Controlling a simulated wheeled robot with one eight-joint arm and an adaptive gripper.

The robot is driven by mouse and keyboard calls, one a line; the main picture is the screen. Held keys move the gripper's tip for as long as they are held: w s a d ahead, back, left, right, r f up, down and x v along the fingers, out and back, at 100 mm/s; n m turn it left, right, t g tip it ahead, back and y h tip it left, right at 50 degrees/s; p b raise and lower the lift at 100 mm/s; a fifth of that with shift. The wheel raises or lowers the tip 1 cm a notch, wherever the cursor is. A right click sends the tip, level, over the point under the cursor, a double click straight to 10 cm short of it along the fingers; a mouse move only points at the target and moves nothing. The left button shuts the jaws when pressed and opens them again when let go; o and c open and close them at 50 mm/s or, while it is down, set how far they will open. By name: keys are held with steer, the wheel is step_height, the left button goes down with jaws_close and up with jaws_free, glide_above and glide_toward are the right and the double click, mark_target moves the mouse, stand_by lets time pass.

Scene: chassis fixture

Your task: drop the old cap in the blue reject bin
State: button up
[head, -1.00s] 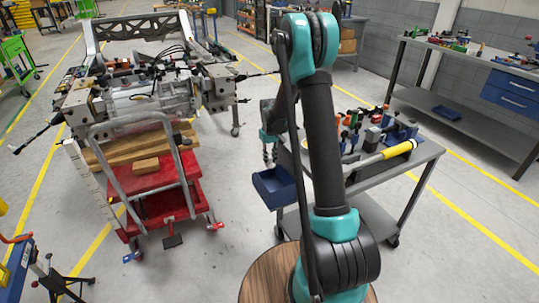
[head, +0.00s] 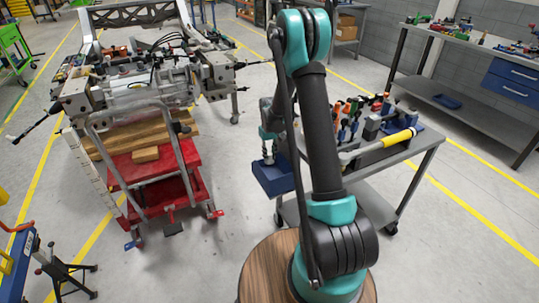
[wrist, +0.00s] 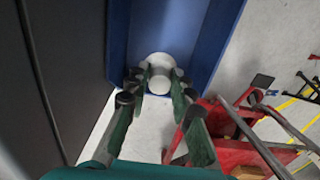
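The old cap (wrist: 160,76) is a pale grey, round piece between my fingertips in the wrist view. My gripper (wrist: 159,85) has a finger on each side of it, and the fingertips appear to touch its sides. The blue reject bin (wrist: 203,38) lies beyond the fingertips, and the cap shows against its inside and near edge. In the head view the bin (head: 272,181) hangs at the left end of the grey cart. My gripper (head: 268,153) points down at the bin's opening there, with the pale cap small at its tip.
The grey cart (head: 395,160) carries several tools and a yellow-ended cylinder (head: 398,138). A red trolley (head: 150,172) under a metal chassis assembly (head: 140,95) stands to the left. Clear floor (head: 235,205) lies between the trolley and the bin.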

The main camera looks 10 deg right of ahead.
steer(key=o, duration=0.4)
step_height(320, 180, up, 12)
stand_by(0.5)
stand_by(0.7)
steer(key=s+d+r+m+t, duration=0.1)
steer(key=s+d+r, duration=0.15)
steer(key=s, duration=0.65)
steer(key=s+d+r+m+t, duration=0.1)
steer(key=s+r, duration=0.2)
steer(key=s, duration=0.6)
steer(key=s+d+f+m+t, duration=0.1)
steer(key=s+f+t, duration=0.1)
steer(key=s, duration=1.2)
steer(key=shift+s+d+f+m, duration=0.2)
steer(key=shift+s+f+m, duration=0.1)
steer(key=shift+s+f, duration=0.15)
